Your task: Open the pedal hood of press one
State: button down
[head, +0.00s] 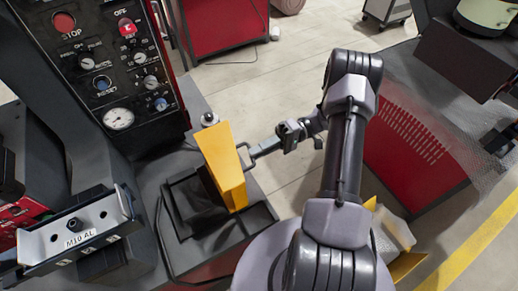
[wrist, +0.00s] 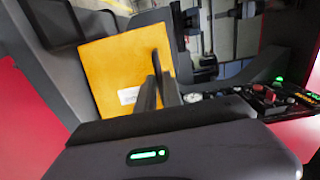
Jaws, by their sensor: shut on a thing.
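The yellow pedal hood (head: 228,168) of the press stands tipped up on edge over a dark frame (head: 180,222) beside the control panel. A grey handle (head: 262,149) sticks out from its right side. My gripper (head: 283,138) reaches in from the right and is shut on that handle. In the wrist view the hood (wrist: 115,75) shows as a flat yellow face with a small white label, behind my gripper fingers (wrist: 161,90). The fingers hide most of the handle there.
The press control panel (head: 112,70), with red buttons, knobs and a gauge, rises just left of the hood. A knob (head: 209,118) stands behind the hood. A red cabinet (head: 415,150) is at the right. Light floor (head: 245,85) lies clear between them.

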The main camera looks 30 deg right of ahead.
jog(key=shift+s+d+f, duration=0.1)
jog(key=shift+d+f, duration=0.3)
jog(key=shift+f, duration=0.35)
jog(key=c, duration=1.5)
grip_release()
jog(key=shift+a, duration=0.2)
jog(key=shift+d+r, duration=0.1)
jog(key=shift+d, duration=0.05)
jog(key=d, duration=1.2)
jog(key=shift+r+p, duration=0.15)
jog(key=shift+p, duration=0.2)
jog(key=shift+a+r, duration=0.1)
